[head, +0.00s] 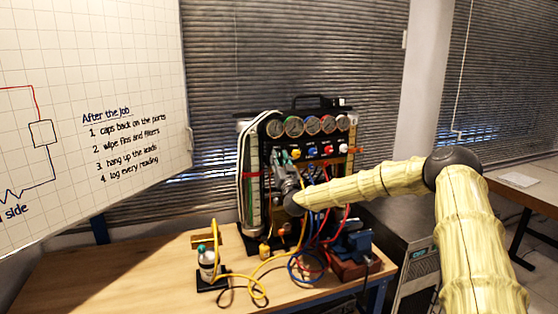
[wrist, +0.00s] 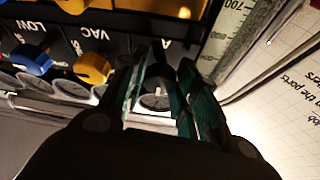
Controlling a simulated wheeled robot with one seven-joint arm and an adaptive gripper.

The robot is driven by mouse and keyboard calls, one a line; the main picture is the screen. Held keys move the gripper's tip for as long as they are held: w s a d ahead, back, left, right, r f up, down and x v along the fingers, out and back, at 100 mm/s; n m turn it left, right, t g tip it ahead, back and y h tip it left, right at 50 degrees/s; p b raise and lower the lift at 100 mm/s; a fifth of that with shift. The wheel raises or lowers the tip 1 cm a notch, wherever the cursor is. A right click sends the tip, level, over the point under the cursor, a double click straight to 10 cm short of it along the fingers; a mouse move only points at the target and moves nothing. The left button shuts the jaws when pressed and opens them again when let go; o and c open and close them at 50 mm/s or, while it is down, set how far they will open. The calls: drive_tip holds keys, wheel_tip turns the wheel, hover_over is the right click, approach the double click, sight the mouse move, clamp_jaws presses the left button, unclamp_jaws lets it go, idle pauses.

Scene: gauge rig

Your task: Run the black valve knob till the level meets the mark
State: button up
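The gauge rig (head: 310,150) stands on the bench in the head view. My gripper (head: 284,160) is at the left part of its panel, below the gauges. In the wrist view the two teal finger pads of my gripper (wrist: 162,80) stand apart, with a dark shape, seemingly the black valve knob (wrist: 160,72), between them. Black on black, its outline is hard to make out, and whether the pads touch it I cannot tell. The upright level scale (head: 253,175) is at the rig's left side. Its numbers show in the wrist view (wrist: 234,30). Liquid level and mark are not readable.
Yellow (wrist: 93,67) and blue (wrist: 32,58) knobs sit beside my fingers. Coloured hoses (head: 312,240) hang down the rig's front. A small bottle (head: 207,263) stands on the bench (head: 130,280), whose left part is clear. A whiteboard (head: 100,60) is at the left.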

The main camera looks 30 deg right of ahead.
drive_tip(key=shift+a, duration=0.1)
drive_tip(key=c, duration=0.3)
drive_tip(key=shift+f+m+b, duration=0.1)
drive_tip(key=shift+m+b, duration=0.2)
drive_tip(key=shift+b, duration=0.1)
drive_tip(key=m+h+b, duration=0.1)
drive_tip(key=m+b, duration=0.1)
drive_tip(key=shift+f+g+b, duration=0.1)
drive_tip(key=shift+g+b, duration=0.2)
drive_tip(key=m+g+h+b, duration=0.1)
drive_tip(key=m+h+b, duration=0.1)
drive_tip(key=m+b, duration=0.1)
drive_tip(key=shift+m, duration=0.4)
drive_tip(key=m+g+b, duration=0.1)
drive_tip(key=m+b, duration=0.1)
drive_tip(key=m+h+b, duration=0.1)
drive_tip(key=m+b, duration=0.1)
drive_tip(key=shift+a+m+g, duration=0.1)
drive_tip(key=shift+m+g, duration=0.3)
drive_tip(key=shift+r+m+g+b, duration=0.2)
drive_tip(key=shift+m+g+b, duration=0.6)
drive_tip(key=shift+m, duration=0.9)
drive_tip(key=shift+r+m+g+b, duration=0.15)
drive_tip(key=shift+m+g+b, duration=0.6)
drive_tip(key=shift+m, duration=0.95)
drive_tip(key=shift+r+m+g+b, duration=0.2)
drive_tip(key=shift+m+g+b, duration=0.25)
drive_tip(key=shift+m+b, duration=0.95)
drive_tip(key=shift+m+p, duration=0.3)
drive_tip(key=shift+m, duration=0.1)
